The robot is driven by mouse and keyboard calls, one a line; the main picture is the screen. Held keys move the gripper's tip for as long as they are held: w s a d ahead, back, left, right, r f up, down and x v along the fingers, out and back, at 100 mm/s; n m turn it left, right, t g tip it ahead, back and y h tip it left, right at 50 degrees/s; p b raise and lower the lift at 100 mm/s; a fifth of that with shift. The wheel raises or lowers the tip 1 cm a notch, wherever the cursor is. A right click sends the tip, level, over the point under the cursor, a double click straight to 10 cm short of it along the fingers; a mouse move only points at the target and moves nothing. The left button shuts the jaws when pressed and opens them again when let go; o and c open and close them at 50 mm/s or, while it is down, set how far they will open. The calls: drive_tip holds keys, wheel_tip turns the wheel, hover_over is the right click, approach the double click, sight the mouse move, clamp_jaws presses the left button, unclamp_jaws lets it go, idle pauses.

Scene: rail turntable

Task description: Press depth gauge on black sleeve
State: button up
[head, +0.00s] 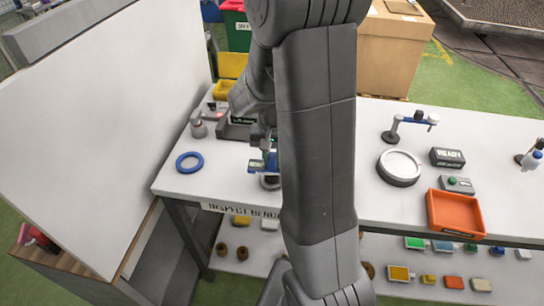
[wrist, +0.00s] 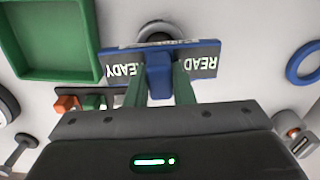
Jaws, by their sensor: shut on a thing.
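My gripper (head: 264,152) is low over the bench's left part in the head view, partly behind my arm. Its green fingers are shut on the blue depth gauge (head: 256,167). In the wrist view the gauge (wrist: 159,76) sits upright between the fingertips (wrist: 160,86), with dark panels reading READY on both sides of it. A round dark sleeve with a pale top (head: 270,183) is under the gauge in the head view. Its rim also shows behind the gauge in the wrist view (wrist: 155,27). I cannot tell whether gauge and sleeve touch.
A blue ring (head: 189,162) lies on the white bench (head: 215,183) to the left. A small grey device (head: 198,128) stands behind it. A green tray (wrist: 50,40) shows in the wrist view. At right are a round dish (head: 399,167), a READY box (head: 447,158) and an orange tray (head: 456,213).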

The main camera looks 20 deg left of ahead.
drive_tip(key=shift+s+f+b, duration=0.1)
drive_tip(key=shift+f+b, duration=0.35)
drive_tip(key=shift+f, duration=0.1)
idle(1.5)
drive_tip(key=shift+r+p, duration=2.6)
drive_tip(key=shift+r, duration=1)
drive_tip(key=shift+f, duration=0.1)
